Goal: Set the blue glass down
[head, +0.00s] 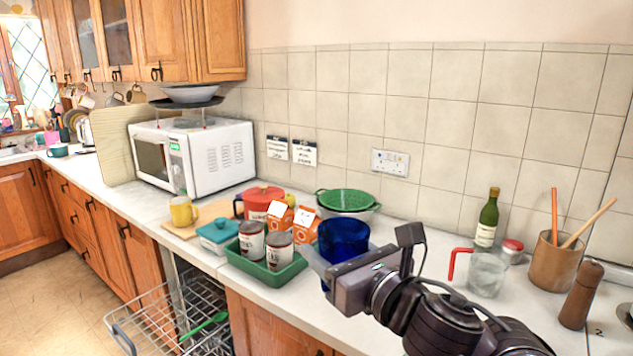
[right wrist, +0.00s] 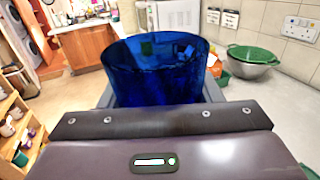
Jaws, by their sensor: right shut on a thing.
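The blue glass (head: 343,239) is dark, see-through blue and stands upright in my right gripper (head: 325,262) in the head view. The gripper is shut on it, with its fingers around the glass's sides. The glass also fills the middle of the right wrist view (right wrist: 157,70), between the right gripper's fingers (right wrist: 160,95). The gripper hides its lower part in the head view, so I cannot tell whether its base touches the counter (head: 395,245). My left gripper is not in view.
A green tray (head: 266,285) with two jars lies left of the glass. Orange cartons (head: 280,216) and a green colander (head: 344,199) stand behind. A clear jug (head: 487,275), green bottle (head: 487,220) and wooden pot (head: 555,265) stand to the right. An open dishwasher rack (head: 165,320) is below left.

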